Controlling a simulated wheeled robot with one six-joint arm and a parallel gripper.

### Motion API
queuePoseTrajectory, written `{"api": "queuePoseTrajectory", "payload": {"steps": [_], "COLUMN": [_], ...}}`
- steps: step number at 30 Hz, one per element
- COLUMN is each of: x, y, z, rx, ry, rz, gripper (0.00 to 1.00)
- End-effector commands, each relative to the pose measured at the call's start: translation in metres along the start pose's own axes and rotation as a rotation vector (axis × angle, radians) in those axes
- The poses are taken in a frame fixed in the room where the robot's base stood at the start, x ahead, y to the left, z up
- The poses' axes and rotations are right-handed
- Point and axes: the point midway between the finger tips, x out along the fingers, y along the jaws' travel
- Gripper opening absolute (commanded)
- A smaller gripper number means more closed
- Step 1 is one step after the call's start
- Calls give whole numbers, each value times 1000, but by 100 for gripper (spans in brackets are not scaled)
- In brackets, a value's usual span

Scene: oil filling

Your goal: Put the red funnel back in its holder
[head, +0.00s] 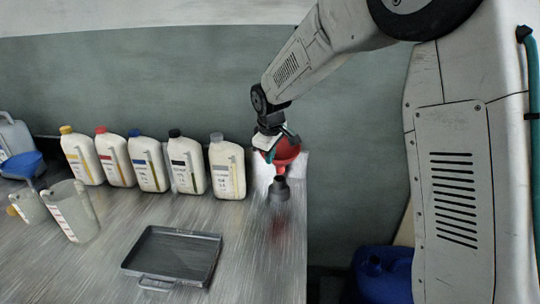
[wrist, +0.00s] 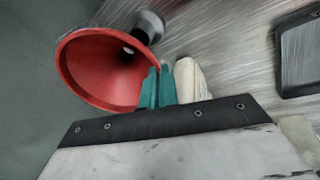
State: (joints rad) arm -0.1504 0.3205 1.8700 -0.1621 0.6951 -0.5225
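The red funnel (head: 287,153) is upright, wide mouth up, at the right end of the metal table. A dark grey cup-like holder (head: 279,190) stands directly below it; the spout is at or just above its opening, and I cannot tell whether it is inside. My gripper (head: 273,148) is at the funnel's rim. In the wrist view the teal fingers (wrist: 157,88) are close together, pinching the rim of the red funnel (wrist: 100,68). The grey holder (wrist: 150,26) shows past the funnel there, partly hidden.
Several white oil bottles (head: 227,170) stand in a row left of the funnel. A dark tray (head: 174,256) lies in front. Clear jugs (head: 73,211) and a blue funnel (head: 22,165) are at far left. A blue can (head: 383,272) is beyond the table's right edge.

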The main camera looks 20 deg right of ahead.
Motion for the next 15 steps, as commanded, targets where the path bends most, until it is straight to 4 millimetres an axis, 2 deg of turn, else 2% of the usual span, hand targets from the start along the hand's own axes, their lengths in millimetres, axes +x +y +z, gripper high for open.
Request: {"api": "queuePoseTrajectory", "payload": {"steps": [15], "x": [4], "y": [-8], "z": [3], "rx": [0], "ry": [0], "rz": [0], "gripper": [0]}}
